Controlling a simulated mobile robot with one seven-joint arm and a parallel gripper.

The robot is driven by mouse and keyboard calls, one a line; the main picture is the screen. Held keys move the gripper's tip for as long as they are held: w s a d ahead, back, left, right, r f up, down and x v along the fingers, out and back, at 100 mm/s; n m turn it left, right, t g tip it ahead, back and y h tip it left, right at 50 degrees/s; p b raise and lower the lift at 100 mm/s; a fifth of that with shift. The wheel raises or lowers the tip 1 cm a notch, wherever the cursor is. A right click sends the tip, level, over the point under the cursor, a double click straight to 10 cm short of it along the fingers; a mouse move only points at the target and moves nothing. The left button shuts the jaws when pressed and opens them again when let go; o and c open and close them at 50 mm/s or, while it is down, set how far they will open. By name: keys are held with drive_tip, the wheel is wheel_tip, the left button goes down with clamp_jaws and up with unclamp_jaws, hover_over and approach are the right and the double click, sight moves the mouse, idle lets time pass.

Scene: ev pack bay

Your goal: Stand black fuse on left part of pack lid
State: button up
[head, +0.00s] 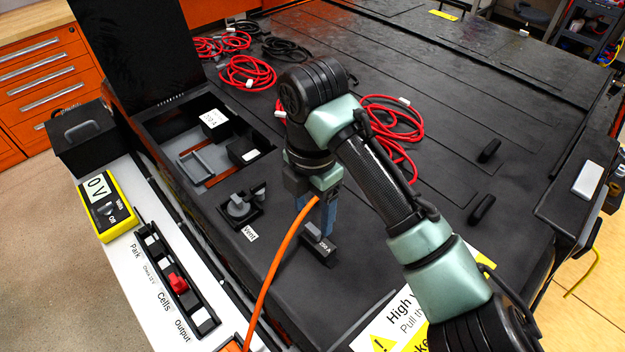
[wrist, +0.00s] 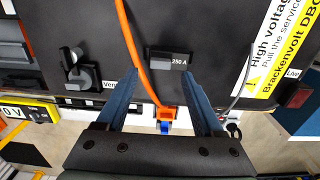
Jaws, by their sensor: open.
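The fingers also show in the wrist view (wrist: 162,78). In the head view the fingers hide part of the fuse, and I cannot tell the exact gap between them.
An orange cable (head: 277,265) runs close beside the gripper. An open recess (head: 170,128) holding black blocks and a grey holder lies left. A vent knob (head: 238,207), red cables (head: 248,72), a warning label (head: 390,325) and a yellow meter (head: 104,207) surround it. Lid right of the arm is mostly clear.

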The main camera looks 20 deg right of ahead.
sight(312, 228)
wheel_tip(312, 228, up, 8)
idle(0.4)
drive_tip(key=shift+r, duration=0.1)
drive_tip(key=w+a+r+m+t+y, duration=0.1)
drive_tip(key=w+a+r+t, duration=0.15)
drive_tip(key=a, duration=0.25)
drive_tip(key=w+a+r+t+y, duration=0.1)
drive_tip(key=w+a+t, duration=0.1)
drive_tip(key=w+a, duration=0.2)
drive_tip(key=w+a+r+m+t+y, duration=0.25)
drive_tip(key=a+r+t, duration=0.35)
drive_tip(key=r, duration=0.4)
drive_tip(key=w+a+r+m+t+y, duration=0.1)
drive_tip(key=a+r+m+t+y, duration=0.2)
drive_tip(key=a+r, duration=0.55)
drive_tip(key=s+d+r+m+t, duration=0.1)
drive_tip(key=s+r+m+t, duration=0.25)
drive_tip(key=r, duration=0.25)
drive_tip(key=s+d+r+m+t, duration=0.2)
drive_tip(key=s+r+m+t, duration=0.15)
drive_tip(key=r, duration=0.35)
drive_tip(key=s+d+r+m+t+h, duration=0.5)
drive_tip(key=s+d+m+t+h, duration=0.1)
drive_tip(key=s+m+t+h, duration=0.1)
drive_tip(key=s+m, duration=0.1)
drive_tip(key=s, duration=0.1)
drive_tip(key=shift+s+d+r, duration=0.3)
drive_tip(key=shift+s+d, duration=0.05)
